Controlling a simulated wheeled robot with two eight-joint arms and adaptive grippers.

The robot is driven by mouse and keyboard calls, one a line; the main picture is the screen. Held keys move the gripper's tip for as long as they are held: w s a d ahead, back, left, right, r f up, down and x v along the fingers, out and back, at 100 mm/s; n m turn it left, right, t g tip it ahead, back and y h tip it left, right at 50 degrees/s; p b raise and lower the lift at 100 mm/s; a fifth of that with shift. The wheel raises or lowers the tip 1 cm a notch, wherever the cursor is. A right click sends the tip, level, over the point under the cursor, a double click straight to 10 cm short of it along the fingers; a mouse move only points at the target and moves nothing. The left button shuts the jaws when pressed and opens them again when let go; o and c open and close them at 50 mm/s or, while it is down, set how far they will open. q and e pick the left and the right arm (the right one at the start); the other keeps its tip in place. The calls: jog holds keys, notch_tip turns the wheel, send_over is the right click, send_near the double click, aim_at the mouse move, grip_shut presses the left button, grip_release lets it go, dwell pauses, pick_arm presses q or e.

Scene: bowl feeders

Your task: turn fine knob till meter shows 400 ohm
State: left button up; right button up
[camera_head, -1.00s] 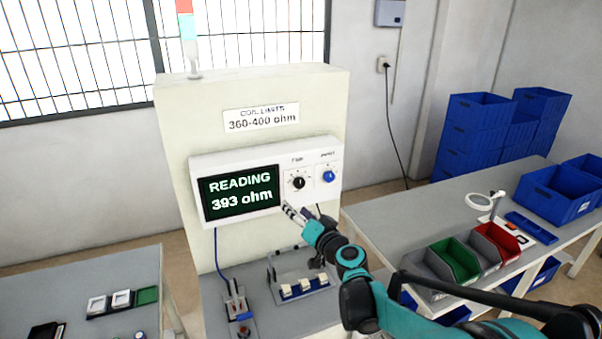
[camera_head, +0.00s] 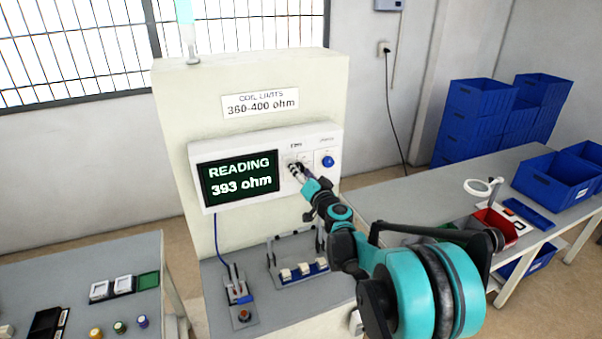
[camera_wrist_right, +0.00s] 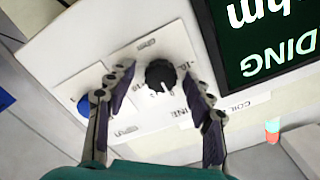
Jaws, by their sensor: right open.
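The meter (camera_head: 265,136) is a white box on a cream panel. Its dark screen (camera_head: 240,178) reads 393 ohm. The black fine knob (camera_wrist_right: 160,75) with a white pointer line shows in the right wrist view; in the head view my gripper mostly covers it. A blue knob (camera_head: 328,161) sits to its right. My right gripper (camera_head: 295,168) is in front of the fine knob. In the right wrist view its open fingers (camera_wrist_right: 160,85) stand on either side of the knob, with gaps between. My left gripper is not in view.
A label (camera_head: 260,102) above the meter reads 360-400 ohm. A fixture with white parts (camera_head: 303,270) stands below. Blue bins (camera_head: 480,110) and a side table (camera_head: 420,205) are at right; another table (camera_head: 80,265) is at left.

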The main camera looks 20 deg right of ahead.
jog(key=c, duration=1.2)
jog(key=shift+o, duration=0.2)
jog(key=shift+m, duration=0.3)
jog(key=m, duration=1)
jog(key=shift+m, duration=0.3)
